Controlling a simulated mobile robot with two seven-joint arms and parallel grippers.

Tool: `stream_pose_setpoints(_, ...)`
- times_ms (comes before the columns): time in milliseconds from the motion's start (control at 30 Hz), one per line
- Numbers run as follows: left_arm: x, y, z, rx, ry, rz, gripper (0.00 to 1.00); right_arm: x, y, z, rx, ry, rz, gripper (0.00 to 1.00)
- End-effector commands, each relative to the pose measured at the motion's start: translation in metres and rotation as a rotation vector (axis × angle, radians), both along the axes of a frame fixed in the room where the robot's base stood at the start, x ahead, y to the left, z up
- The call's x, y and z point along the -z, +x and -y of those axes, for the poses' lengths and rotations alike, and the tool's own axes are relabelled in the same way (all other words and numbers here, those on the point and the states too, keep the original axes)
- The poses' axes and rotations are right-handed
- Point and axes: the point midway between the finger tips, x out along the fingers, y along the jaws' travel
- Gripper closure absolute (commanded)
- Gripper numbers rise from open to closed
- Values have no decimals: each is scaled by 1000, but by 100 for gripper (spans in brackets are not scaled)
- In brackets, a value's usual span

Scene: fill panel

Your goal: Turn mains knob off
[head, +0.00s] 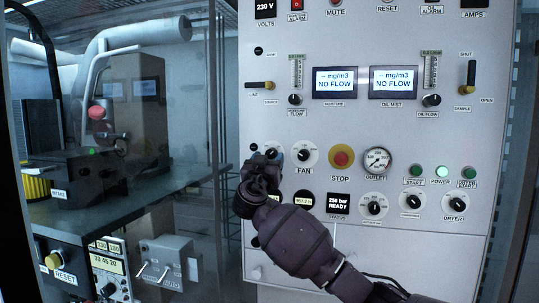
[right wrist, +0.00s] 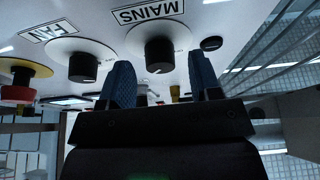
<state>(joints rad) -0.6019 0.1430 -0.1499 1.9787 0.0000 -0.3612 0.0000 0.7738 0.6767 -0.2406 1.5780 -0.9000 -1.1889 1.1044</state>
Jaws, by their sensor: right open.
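The mains knob (right wrist: 160,52) is a black knob on a round white dial, under a MAINS label (right wrist: 148,12) that appears upside down in the right wrist view. My right gripper (right wrist: 161,76) is open, and its two blue fingers show on either side of the knob in that view. I cannot tell whether the fingertips reach around the knob; no contact is visible. In the head view my right gripper (head: 264,168) is at the panel's left side, left of the FAN knob (head: 304,154), and hides most of the mains dial. My left gripper is not in view.
The white panel (head: 345,125) carries the red STOP button (head: 341,156), OUTLET gauge (head: 377,159) and two NO FLOW displays. In the right wrist view the fan knob (right wrist: 83,67) sits close beside the left finger. Left of the panel is a glass-fronted machine bay.

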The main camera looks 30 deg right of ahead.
Motion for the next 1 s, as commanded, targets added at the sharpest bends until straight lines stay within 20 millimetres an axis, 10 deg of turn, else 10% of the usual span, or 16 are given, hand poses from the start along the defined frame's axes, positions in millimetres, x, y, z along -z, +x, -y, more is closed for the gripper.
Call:
stream_pose_setpoints(467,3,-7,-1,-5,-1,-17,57,-5,7,9,0,0,0,42)
stream_pose_setpoints(800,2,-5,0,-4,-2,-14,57,-5,7,9,0,0,0,92)
stream_pose_setpoints(1000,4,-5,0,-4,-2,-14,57,-3,7,9,1,-5,-8,92)
